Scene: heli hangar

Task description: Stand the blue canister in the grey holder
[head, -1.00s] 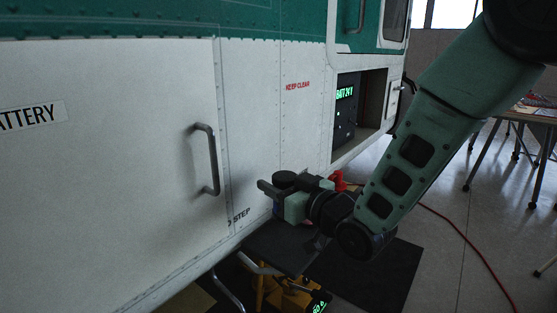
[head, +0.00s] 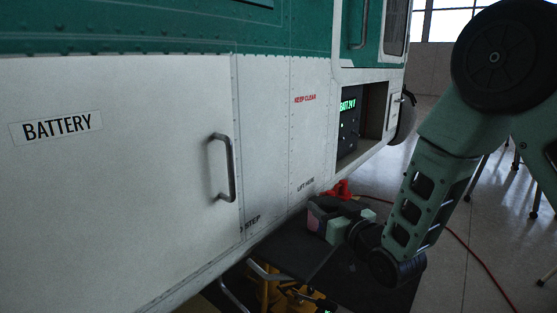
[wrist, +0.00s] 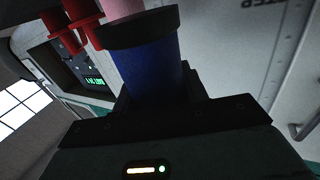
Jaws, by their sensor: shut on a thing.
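The blue canister (wrist: 150,75) has a wide black band at its upper end. In the wrist view it stands between the jaws of my gripper (wrist: 160,108), which is shut on it. In the head view my gripper (head: 342,226) is low beside the white panels, over the dark surface. A small pinkish-purple patch (head: 315,222) shows at its left; I cannot tell what it belongs to. In the wrist view a pink thing (wrist: 120,9) shows just beyond the black band. I cannot make out the grey holder clearly in either view.
Red parts (head: 341,189) show close behind my gripper. A dark flat surface (head: 370,290) lies below it, with a yellow frame (head: 270,294) in front. The white side with the battery door handle (head: 223,168) is at left. A red cable (head: 450,235) crosses open floor at right.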

